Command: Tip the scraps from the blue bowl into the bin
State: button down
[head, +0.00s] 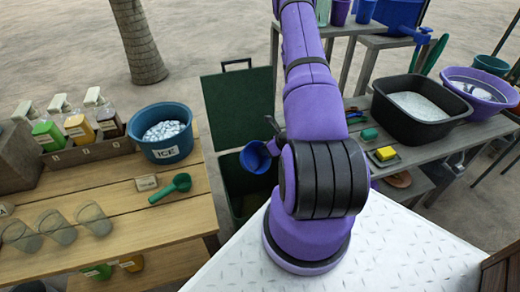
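The blue bowl (254,158) is small and hangs in the air over the mouth of the bin, tipped steeply with its opening toward the left. I cannot make out scraps in it. The bin (232,172) is a dark green box on the ground between the two tables, its lid (240,105) swung open at the back. The bin's inside is dark and partly covered by the bowl and my arm. My gripper (273,140) shows only as a dark bit at the bowl's right edge. It appears shut on the bowl's rim; my purple arm hides the rest.
The left wooden table (110,185) holds a blue ice tub (160,134), a green scoop (172,189), bottles and clear glasses. The right bench holds a black tub (417,106), a purple basin (478,90) and a yellow sponge (386,153).

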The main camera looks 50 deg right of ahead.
jog(key=g, duration=0.1)
jog(key=r+g, duration=0.1)
jog(key=g, duration=0.1)
jog(key=s+g, duration=0.1)
jog(key=g, duration=0.1)
jog(key=shift+r+m, duration=0.3)
jog(key=shift+m, duration=0.1)
jog(key=shift+s+r+g, duration=0.2)
jog(key=shift+g, duration=0.7)
jog(key=shift+s+r+g, duration=0.15)
jog(key=shift+g, duration=0.75)
